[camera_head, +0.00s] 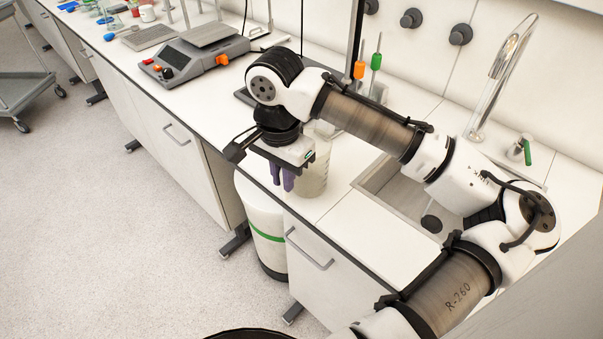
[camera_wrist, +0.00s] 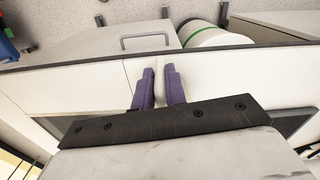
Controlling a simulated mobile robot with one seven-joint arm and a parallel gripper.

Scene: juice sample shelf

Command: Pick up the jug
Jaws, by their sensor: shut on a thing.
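The jug (camera_head: 316,176) is a pale, see-through vessel, upright at the counter's front part beside the sink. My arm and gripper hide its upper part and its left side. My gripper (camera_head: 283,181) points down at the jug's left side, with its purple fingers close together. In the wrist view, a thin pale strip, apparently the jug's handle (camera_wrist: 159,88), shows between the fingers of my gripper (camera_wrist: 160,71). The gripper is shut on it. I cannot tell whether the jug's base touches the counter.
The sink (camera_head: 399,196) lies right of the jug, with a tall faucet (camera_head: 497,75) behind it. A grey scale (camera_head: 195,57) stands farther left on the counter. A white bin with a green stripe (camera_head: 265,235) stands below the counter. The floor at left is mostly clear.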

